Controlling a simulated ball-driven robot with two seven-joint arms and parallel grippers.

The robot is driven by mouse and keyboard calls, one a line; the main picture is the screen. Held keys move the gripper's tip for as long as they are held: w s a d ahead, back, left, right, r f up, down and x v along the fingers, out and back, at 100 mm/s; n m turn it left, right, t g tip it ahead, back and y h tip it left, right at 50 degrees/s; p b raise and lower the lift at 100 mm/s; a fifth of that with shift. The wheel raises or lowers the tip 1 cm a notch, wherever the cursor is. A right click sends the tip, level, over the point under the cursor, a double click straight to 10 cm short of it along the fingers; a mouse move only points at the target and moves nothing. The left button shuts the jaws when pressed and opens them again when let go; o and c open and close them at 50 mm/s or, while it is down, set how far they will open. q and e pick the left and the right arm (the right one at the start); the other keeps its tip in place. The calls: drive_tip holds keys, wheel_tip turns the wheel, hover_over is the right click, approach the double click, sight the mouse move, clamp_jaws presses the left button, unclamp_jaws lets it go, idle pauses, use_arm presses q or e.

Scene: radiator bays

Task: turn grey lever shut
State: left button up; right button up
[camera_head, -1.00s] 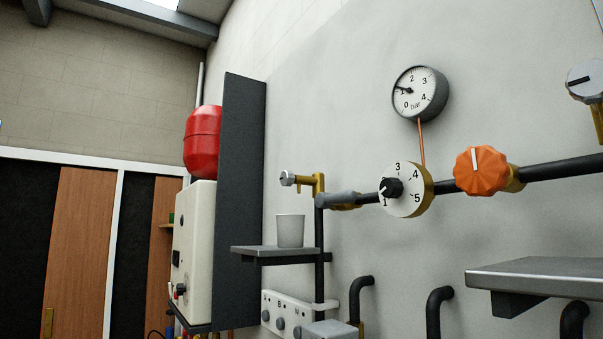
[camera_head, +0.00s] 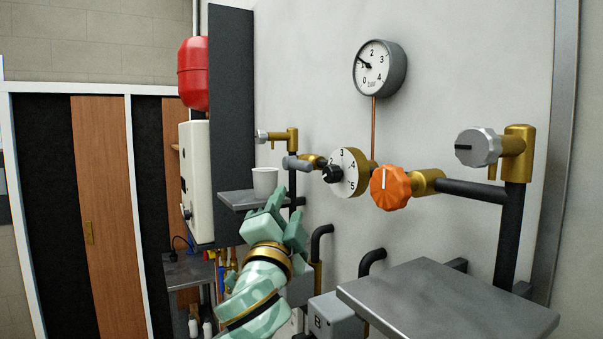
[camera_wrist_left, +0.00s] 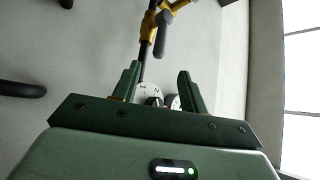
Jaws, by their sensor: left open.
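The grey lever (camera_head: 297,162) sits on a brass valve (camera_head: 313,160) in the black pipe, left of the numbered dial. It lies roughly along the pipe. In the left wrist view the grey lever (camera_wrist_left: 163,36) shows beside the brass valve, beyond the fingertips. My left gripper (camera_head: 286,212) is open, below the lever and in front of the small shelf, apart from the lever. Its two fingers (camera_wrist_left: 160,72) show spread in the left wrist view with nothing held. My right gripper is not in view.
The numbered dial (camera_head: 350,172) and orange knob (camera_head: 390,187) are on the same pipe, with a gauge (camera_head: 380,69) above. A white cup (camera_head: 265,181) stands on a small shelf (camera_head: 236,200). A grey shelf (camera_head: 450,305) juts out at the lower right.

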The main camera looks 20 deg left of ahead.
sight(300, 169)
use_arm(q)
drive_tip(key=p+x, duration=0.5)
drive_tip(key=x, duration=0.9)
drive_tip(key=shift+w+a+r, duration=0.1)
drive_tip(key=shift+w+a, duration=0.15)
drive_tip(key=shift+w, duration=0.4)
clamp_jaws()
